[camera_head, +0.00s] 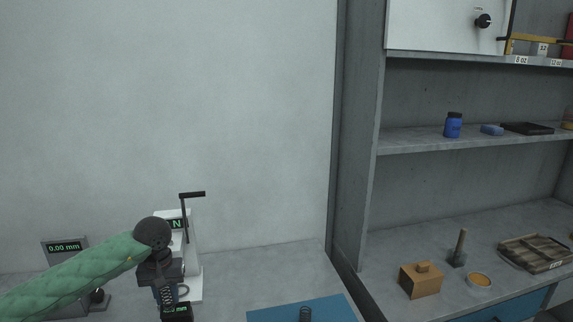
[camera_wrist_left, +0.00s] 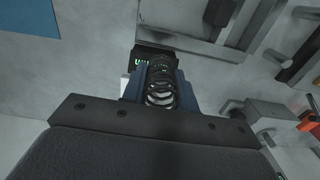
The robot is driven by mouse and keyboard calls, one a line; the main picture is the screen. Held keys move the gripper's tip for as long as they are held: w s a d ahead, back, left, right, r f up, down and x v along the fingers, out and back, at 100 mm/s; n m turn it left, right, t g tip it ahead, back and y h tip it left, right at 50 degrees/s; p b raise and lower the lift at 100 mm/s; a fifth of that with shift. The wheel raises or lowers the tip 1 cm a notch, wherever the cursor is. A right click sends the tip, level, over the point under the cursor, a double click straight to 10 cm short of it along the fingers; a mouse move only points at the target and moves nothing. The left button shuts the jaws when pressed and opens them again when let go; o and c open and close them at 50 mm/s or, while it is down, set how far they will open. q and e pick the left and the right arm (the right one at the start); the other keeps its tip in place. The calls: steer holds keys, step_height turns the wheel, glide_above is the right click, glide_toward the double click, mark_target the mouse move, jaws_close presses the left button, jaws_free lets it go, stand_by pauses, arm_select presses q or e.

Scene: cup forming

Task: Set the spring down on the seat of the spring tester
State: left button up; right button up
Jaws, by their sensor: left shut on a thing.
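My left gripper (camera_head: 164,292) points down in front of the spring tester (camera_head: 194,262), a pale stand with a dark lever and a display reading N. In the left wrist view its blue fingers are shut on a dark coil spring (camera_wrist_left: 160,84), which also shows in the head view (camera_head: 169,299). A small black box with green digits (camera_head: 177,312) appears close below the gripper, and beside the spring in the wrist view (camera_wrist_left: 146,60). The tester's seat is hidden or cannot be made out, so I cannot tell whether the spring touches it. My right gripper is not in view.
A grey gauge reading 0.00 mm (camera_head: 65,247) stands left, partly behind my arm. A grey shelf unit (camera_head: 375,150) with several items fills the right side. Bare bench lies between tester and mat.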

arm_select(q)
steer(key=s+d+f, duration=0.2)
steer(key=d, duration=0.1)
steer(key=s+d+f+m, duration=0.1)
steer(key=s+d+f, duration=0.1)
steer(key=d+f, duration=0.1)
steer(key=s+d+f+m, duration=0.1)
steer(key=s+d+f, duration=0.2)
steer(key=d, duration=0.2)
steer(key=shift+s+f, duration=0.1)
steer(key=shift+s, duration=0.05)
